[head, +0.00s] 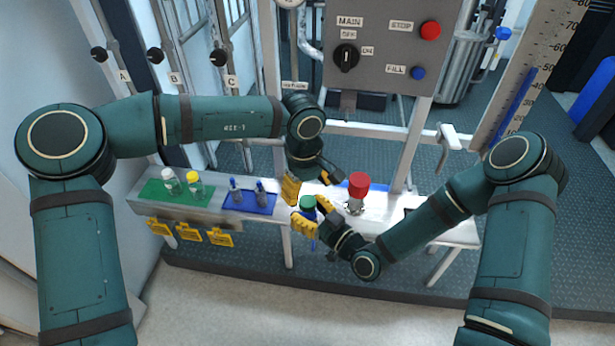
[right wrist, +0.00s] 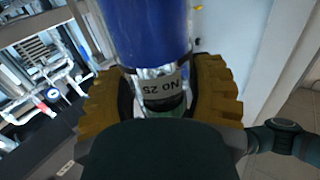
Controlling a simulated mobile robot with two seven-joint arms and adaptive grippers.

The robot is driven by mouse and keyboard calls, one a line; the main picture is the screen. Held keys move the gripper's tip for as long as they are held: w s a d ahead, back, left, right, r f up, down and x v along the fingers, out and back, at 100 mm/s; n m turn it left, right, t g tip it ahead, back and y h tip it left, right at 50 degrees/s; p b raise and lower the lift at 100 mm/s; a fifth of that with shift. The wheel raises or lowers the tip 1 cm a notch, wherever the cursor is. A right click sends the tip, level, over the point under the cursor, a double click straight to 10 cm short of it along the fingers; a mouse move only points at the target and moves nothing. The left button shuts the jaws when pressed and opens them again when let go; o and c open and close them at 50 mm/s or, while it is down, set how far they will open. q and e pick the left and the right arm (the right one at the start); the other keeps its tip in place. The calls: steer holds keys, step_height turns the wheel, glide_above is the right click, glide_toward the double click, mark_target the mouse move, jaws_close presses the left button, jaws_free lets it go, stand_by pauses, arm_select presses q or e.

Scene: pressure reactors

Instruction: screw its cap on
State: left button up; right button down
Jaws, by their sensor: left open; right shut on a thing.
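My right gripper (head: 313,212) is shut on a small bottle (head: 310,215) above the front edge of the bench. A green cap-like top (head: 308,202) shows at its upper end, with blue just below. In the right wrist view, the yellow pads of the right gripper (right wrist: 160,92) hold the bottle (right wrist: 161,87) from both sides. It shows a wide blue section, a clear part with an upside-down label and some green at the lower end. My left gripper (head: 308,186) is open just above the green top. Whether the top is seated, I cannot tell.
A red-topped vessel (head: 358,185) stands on the white bench (head: 385,215) just right of the grippers. A green mat (head: 155,195) with two capped bottles and a blue mat (head: 240,207) with blue-topped items lie left. A control panel (head: 375,45) is behind.

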arm_select(q)
steer(key=n, duration=0.5)
steer(key=shift+r+n, duration=0.15)
steer(key=shift+n, duration=0.25)
steer(key=n, duration=0.5)
steer(key=shift+r, duration=0.1)
steer(key=n, duration=0.5)
steer(key=shift+r+n, duration=0.15)
steer(key=shift+n, duration=0.25)
steer(key=n, duration=0.3)
steer(key=shift+r+n, duration=0.1)
steer(key=shift+n, duration=0.2)
steer(key=n, duration=0.5)
steer(key=shift+r, duration=0.2)
steer(key=n, duration=0.5)
steer(key=shift+w+r+n+y, duration=0.1)
steer(key=shift+r+n+y, duration=0.2)
steer(key=shift+n, duration=0.1)
steer(key=n, duration=0.5)
steer(key=shift+r, duration=0.15)
steer(key=n, duration=0.4)
steer(key=shift+r+n, duration=0.2)
steer(key=shift+n, duration=0.1)
